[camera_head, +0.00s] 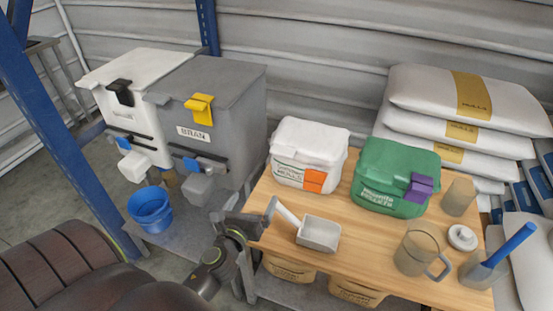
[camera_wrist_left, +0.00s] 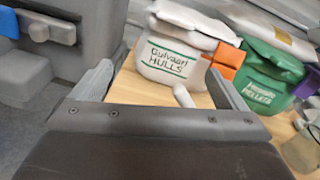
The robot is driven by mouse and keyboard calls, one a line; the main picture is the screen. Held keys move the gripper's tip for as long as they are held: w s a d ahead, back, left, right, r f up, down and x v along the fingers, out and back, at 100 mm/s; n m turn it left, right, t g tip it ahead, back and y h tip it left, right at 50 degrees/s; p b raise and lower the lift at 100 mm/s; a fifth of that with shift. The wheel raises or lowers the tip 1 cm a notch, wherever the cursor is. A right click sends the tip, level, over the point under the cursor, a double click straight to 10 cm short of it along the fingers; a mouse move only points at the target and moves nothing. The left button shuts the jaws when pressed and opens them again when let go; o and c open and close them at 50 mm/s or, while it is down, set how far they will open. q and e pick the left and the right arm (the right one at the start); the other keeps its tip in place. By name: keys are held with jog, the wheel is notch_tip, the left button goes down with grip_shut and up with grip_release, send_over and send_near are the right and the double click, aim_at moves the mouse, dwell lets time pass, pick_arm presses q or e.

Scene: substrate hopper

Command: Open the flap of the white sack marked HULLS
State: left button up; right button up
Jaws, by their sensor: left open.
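The white sack marked HULLS (camera_head: 299,172) stands upright at the back left of the wooden table, its top flap (camera_head: 311,137) folded over and closed. An orange tab (camera_head: 314,181) sits on its front right. My right gripper is not in view.
A white scoop (camera_head: 318,234) lies close to the right of my left gripper. A green sack (camera_head: 388,182) with a purple tab stands right of the white one. A clear jug (camera_head: 415,252) is at the front right. Grey BRAN hopper (camera_head: 230,110) and blue bucket (camera_head: 150,207) stand left.

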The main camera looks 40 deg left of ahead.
pick_arm(q)
jog(key=r+m, duration=0.1)
jog(key=m, duration=0.1)
jog(key=m+t, duration=0.1)
send_near(281, 156)
jog(key=shift+h, duration=0.4)
jog(key=x, duration=0.9)
jog(key=shift+w+a, duration=0.3)
jog(key=shift+w, duration=0.05)
jog(key=shift+c, duration=0.2)
